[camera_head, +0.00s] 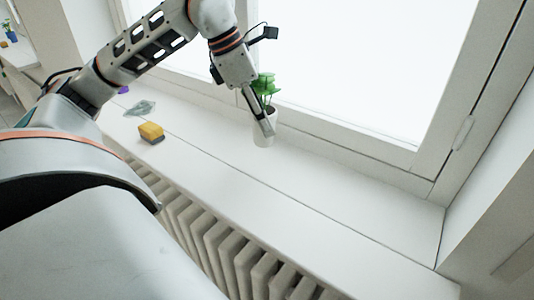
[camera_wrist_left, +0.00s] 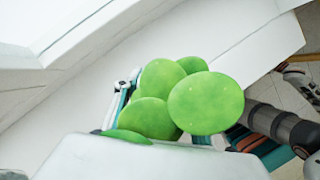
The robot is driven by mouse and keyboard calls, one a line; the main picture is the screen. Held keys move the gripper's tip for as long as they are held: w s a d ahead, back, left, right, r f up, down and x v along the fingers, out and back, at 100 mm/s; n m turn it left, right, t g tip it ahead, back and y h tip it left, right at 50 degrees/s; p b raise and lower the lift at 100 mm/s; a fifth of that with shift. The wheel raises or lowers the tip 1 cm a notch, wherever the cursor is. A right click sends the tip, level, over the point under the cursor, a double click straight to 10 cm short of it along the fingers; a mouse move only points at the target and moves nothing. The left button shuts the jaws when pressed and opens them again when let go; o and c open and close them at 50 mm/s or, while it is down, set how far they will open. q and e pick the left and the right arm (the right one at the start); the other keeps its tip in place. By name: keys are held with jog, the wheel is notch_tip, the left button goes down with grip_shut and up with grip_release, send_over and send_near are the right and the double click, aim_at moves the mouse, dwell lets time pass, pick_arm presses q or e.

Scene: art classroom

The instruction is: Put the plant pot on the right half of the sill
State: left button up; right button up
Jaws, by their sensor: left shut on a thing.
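The plant pot (camera_head: 263,137) is small and white with a green leafy plant (camera_head: 266,84) in it. In the head view it is upright at the sill (camera_head: 330,205), close to the window frame. My left gripper (camera_head: 268,128) reaches down from the left and is shut on the pot at its rim. I cannot tell whether the pot's base touches the sill. In the left wrist view, round green leaves (camera_wrist_left: 180,100) fill the middle and hide most of the gripper. My right gripper is in neither view.
A yellow and dark sponge (camera_head: 151,132) and a crumpled greyish cloth-like thing (camera_head: 140,107) lie on the sill left of the pot. The sill to the right of the pot is bare up to the wall. A radiator (camera_head: 215,240) stands below the front edge.

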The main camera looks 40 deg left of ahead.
aim_at(264, 146)
pick_arm(q)
notch_tip(264, 146, down, 3)
jog(key=shift+f+b, duration=0.2)
jog(key=shift+b, duration=0.15)
jog(key=shift+f, duration=0.5)
notch_tip(264, 146, down, 3)
jog(key=shift+f+b, duration=0.1)
jog(key=shift+b, duration=0.55)
jog(key=shift+f, duration=0.15)
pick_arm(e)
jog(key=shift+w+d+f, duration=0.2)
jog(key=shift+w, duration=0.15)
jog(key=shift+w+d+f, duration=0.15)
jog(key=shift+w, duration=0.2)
pick_arm(q)
jog(key=o, duration=1.4)
jog(key=shift+c, duration=0.2)
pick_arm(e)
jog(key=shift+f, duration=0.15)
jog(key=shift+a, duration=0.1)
